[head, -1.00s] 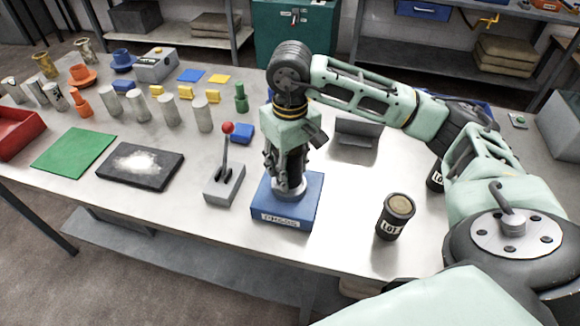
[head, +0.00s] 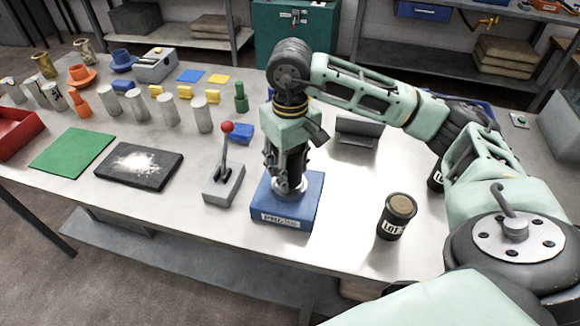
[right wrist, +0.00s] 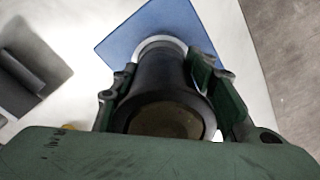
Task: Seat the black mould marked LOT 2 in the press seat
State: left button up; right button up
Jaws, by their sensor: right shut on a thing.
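My right gripper (head: 287,178) points down over the blue press block (head: 262,208) and is shut on a black mould. The right wrist view shows this mould (right wrist: 160,75) between both fingers, with a brownish top. Its lower end is at the pale ring of the seat (right wrist: 146,45); I cannot tell whether it is fully down. Its label is hidden. Another black mould (head: 391,226) stands upright right of the press, with a LOT label whose number I cannot read surely. A further black mould (head: 435,180) is partly hidden behind my right arm. My left gripper is out of view.
A lever with a red knob (head: 227,127) stands on a grey base left of the press. A dark slab with white powder (head: 140,166) and a green mat (head: 72,153) lie further left. A grey angled holder (head: 357,135) is behind the press.

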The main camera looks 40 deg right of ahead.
jog(key=shift+b, duration=0.3)
dwell(0.6)
jog(key=shift+f+b, duration=1.15)
jog(key=shift+b, duration=0.25)
jog(key=o, duration=1.4)
jog(key=shift+c, duration=0.2)
notch_tip(320, 180, up, 12)
jog(key=shift+f, duration=0.1)
